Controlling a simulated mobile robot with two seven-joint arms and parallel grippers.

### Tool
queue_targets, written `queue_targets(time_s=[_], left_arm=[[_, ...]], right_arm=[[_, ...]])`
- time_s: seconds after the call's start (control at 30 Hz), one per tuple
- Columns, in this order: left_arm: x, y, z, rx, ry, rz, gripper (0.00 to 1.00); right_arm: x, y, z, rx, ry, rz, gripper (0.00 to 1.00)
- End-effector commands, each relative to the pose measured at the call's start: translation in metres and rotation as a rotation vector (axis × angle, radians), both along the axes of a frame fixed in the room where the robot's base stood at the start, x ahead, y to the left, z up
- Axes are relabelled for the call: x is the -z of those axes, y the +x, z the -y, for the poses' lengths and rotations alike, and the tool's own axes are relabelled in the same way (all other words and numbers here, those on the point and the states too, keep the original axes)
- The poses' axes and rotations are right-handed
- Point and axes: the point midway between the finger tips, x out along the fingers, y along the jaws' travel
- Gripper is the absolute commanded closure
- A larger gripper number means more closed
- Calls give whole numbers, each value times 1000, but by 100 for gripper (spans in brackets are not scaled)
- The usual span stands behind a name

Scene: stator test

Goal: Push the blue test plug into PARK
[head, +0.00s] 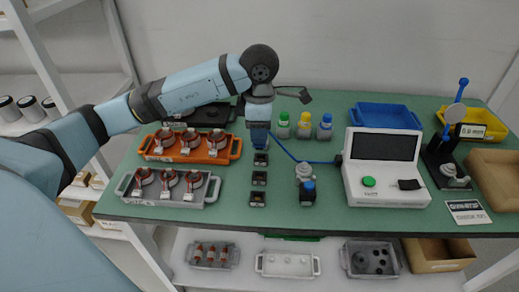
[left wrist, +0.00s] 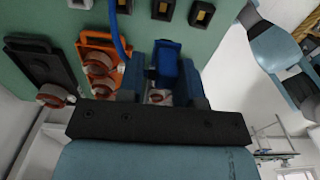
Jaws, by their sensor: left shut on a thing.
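My left gripper (head: 260,137) points down over the green table, at the back end of a column of small black sockets. It is shut on the blue test plug (left wrist: 166,66), which shows between its fingers in the left wrist view. A blue cable (head: 290,153) runs from the plug to the white tester (head: 386,170). The near socket (head: 257,200) and middle socket (head: 259,179) look empty. The far socket (head: 260,158) lies just in front of the fingers. I cannot read a PARK label or tell whether the plug touches a socket. My right gripper is out of view.
An orange tray (head: 225,150) and a grey tray (head: 211,193) with copper-wound parts stand left of the sockets. Right of them are a metal part (head: 304,172) and a black block with a blue top (head: 308,193). Coloured bottles (head: 304,125) and a blue bin (head: 385,112) stand behind.

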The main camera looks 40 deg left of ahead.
Motion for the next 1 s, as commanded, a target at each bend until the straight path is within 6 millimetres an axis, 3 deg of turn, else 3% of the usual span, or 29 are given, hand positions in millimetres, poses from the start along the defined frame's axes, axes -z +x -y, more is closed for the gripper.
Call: queue_targets(time_s=[0.03,0.2,0.4,0.5,0.67,0.8,1.0], left_arm=[[-18,1,0,1,0,6,90],[-56,0,0,1,0,2,90],[-81,2,0,0,1,-1,90],[-83,15,-3,-6,0,-5,90],[-61,59,-17,-20,-1,-11,90],[-22,93,-38,-23,-2,-12,90],[26,115,-65,-8,-2,-8,90]], right_arm=[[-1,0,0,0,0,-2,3],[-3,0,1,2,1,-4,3],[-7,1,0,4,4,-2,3],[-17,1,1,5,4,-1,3],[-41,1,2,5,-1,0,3],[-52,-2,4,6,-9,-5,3],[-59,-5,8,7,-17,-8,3]])
